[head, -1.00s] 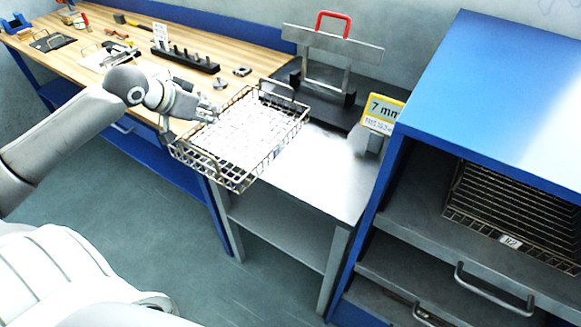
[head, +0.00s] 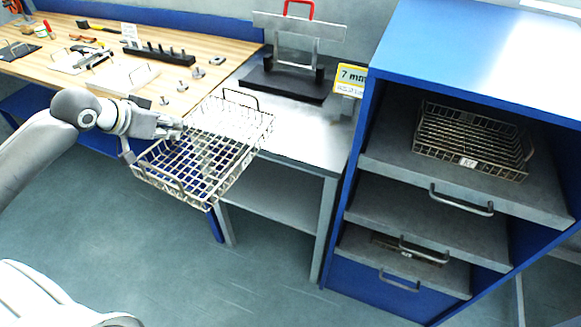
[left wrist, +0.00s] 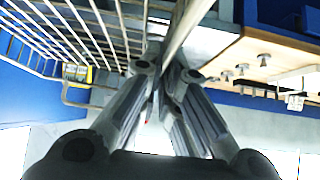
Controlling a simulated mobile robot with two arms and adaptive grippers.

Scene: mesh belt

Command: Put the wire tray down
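The wire tray (head: 232,168) is an open metal mesh basket with two raised end handles. It hangs in the air, tilted in the picture, partly over the front-left part of the steel side table (head: 310,143) and partly over the floor. My left gripper (head: 172,130) is shut on the tray's rim at its left side. In the left wrist view the fingers (left wrist: 165,68) close on a thin rim bar, with the tray's mesh (left wrist: 75,28) to the left. The tray looks empty. My right gripper is out of view.
A black-based stand with a red handle (head: 298,8) and a yellow "7 mm" sign (head: 351,79) stand at the table's back. A blue cabinet (head: 455,50) at right holds another wire tray (head: 470,140). The wooden bench (head: 190,45) carries tools and small parts.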

